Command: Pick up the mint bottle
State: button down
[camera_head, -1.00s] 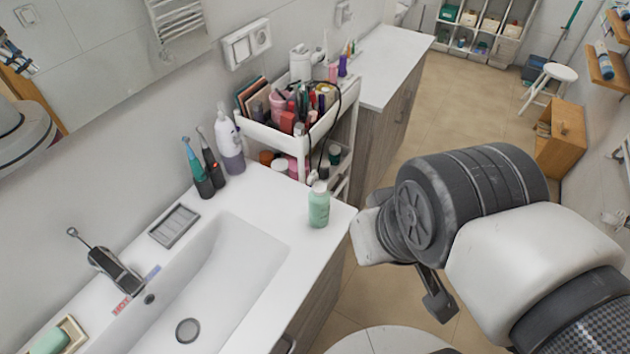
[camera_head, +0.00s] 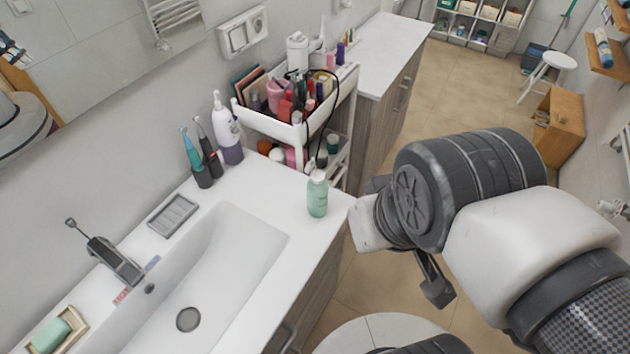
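The mint bottle (camera_head: 317,197) has a pale green body and a whitish cap. It stands upright on the white sink counter, near the counter's right corner. My arm fills the right side of the view, to the right of the bottle and apart from it. A dark finger-like part (camera_head: 434,280) hangs below the arm's wrist, over the floor. The rest of my gripper is hidden behind my arm, so its opening does not show. Nothing touches the bottle.
A white sink basin (camera_head: 222,262) lies left of the bottle. Electric toothbrushes (camera_head: 200,160) and a white-and-purple bottle (camera_head: 227,132) stand at the wall. A white cart (camera_head: 268,124) full of cosmetics stands behind the bottle. A round white stool-like top (camera_head: 380,330) is below my arm.

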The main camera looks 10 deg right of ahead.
aim_at(317, 186)
jog(key=u, duration=1.65)
jog(key=k+l+z, duration=0.1)
jog(key=z, duration=0.3)
jog(key=l+z, duration=0.35)
jog(key=k+l+z, duration=0.1)
jog(key=z, duration=0.3)
jog(key=k+j+z, duration=0.2)
jog(key=k+j, duration=0.05)
jog(key=k, duration=0.05)
